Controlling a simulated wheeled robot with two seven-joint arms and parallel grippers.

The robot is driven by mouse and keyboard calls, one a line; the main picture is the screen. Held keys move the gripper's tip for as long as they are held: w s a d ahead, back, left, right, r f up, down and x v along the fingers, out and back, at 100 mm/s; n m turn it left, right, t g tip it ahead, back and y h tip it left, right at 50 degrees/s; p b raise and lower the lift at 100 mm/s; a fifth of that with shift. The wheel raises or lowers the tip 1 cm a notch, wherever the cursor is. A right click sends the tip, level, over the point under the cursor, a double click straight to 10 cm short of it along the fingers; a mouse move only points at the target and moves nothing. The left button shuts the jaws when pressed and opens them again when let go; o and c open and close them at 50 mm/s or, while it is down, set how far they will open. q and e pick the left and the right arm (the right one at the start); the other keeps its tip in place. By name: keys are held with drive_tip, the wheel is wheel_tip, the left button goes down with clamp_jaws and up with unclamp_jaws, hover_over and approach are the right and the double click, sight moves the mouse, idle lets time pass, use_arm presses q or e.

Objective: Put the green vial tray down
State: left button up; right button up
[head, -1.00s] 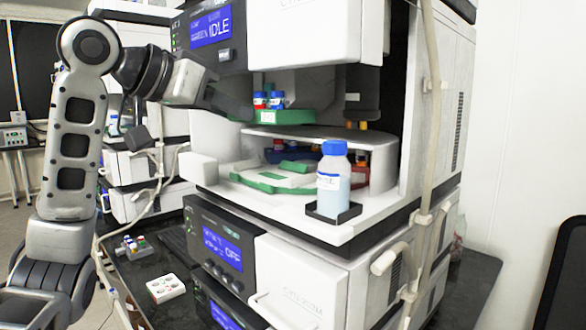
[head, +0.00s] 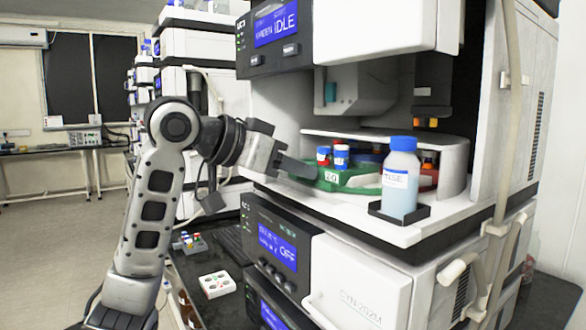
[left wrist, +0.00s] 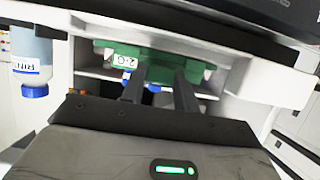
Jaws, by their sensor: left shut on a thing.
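The green vial tray (head: 334,186), with a white number label and red- and blue-capped vials, is low inside the open compartment of the white instrument. In the head view I cannot tell whether it rests on the deck or hangs just above it. My left gripper (head: 303,170) reaches in from the left and is shut on the tray's near left side. In the left wrist view the green tray (left wrist: 205,68) shows beyond the two dark fingers (left wrist: 160,82), its label beside them. My right gripper is out of view.
A bottle with a blue cap (head: 401,180) stands in a black holder (head: 399,213) at the compartment's front right. The white shelf edge (head: 290,195) runs below my gripper. The overhanging upper unit (head: 380,30) is above. Other vials sit behind on the round carousel.

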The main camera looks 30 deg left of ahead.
use_arm(q)
drive_tip(key=o, duration=1.1)
drive_tip(key=v, duration=1.2)
drive_tip(key=shift+b, duration=0.3)
